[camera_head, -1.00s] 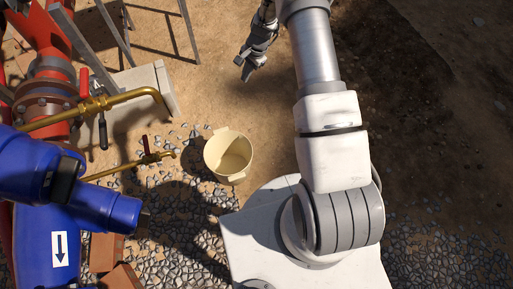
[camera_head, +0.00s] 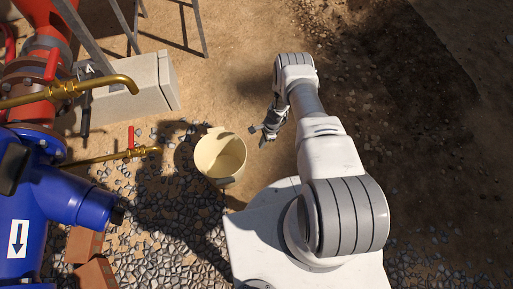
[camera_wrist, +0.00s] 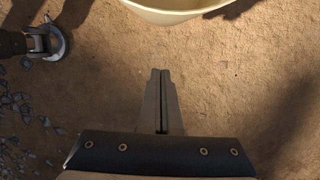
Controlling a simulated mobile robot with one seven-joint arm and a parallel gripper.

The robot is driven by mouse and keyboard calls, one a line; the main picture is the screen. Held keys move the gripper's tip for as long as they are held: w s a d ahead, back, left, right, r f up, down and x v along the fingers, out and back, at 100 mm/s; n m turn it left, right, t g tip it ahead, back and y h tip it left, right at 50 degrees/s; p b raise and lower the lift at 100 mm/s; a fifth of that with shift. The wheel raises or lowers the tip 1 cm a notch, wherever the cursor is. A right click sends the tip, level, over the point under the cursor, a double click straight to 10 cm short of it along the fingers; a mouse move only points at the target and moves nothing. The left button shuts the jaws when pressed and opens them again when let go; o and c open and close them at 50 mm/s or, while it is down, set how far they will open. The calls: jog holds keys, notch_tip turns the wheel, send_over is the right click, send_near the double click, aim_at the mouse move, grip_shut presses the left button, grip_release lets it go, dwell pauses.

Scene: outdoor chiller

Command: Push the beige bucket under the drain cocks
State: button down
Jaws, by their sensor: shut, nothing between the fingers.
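The beige bucket (camera_head: 220,155) stands upright on the ground in the head view, between the brass pipes and my white base. It looks empty, with shadow over part of its inside. Its lower edge shows at the top of the wrist view (camera_wrist: 178,14). Two brass drain cocks, an upper one (camera_head: 72,89) and a lower one (camera_head: 131,152), reach in from the left; the lower spout ends a little left of the bucket. My gripper (camera_head: 262,138) is right of the bucket, apart from it. Its fingers (camera_wrist: 161,75) are shut and empty in the wrist view.
Blue pipework (camera_head: 70,195) and red flanged pipe (camera_head: 45,85) fill the left. Bricks (camera_head: 88,245) lie at lower left. Loose gravel (camera_head: 150,215) covers the ground below the bucket; bare dirt lies above it.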

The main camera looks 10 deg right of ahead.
jog(key=a+f+b, duration=0.4)
jog(key=a+f, duration=0.2)
jog(key=f, duration=0.2)
jog(key=shift+f, duration=0.3)
jog(key=shift+s+a, duration=0.1)
jog(key=shift+a, duration=0.05)
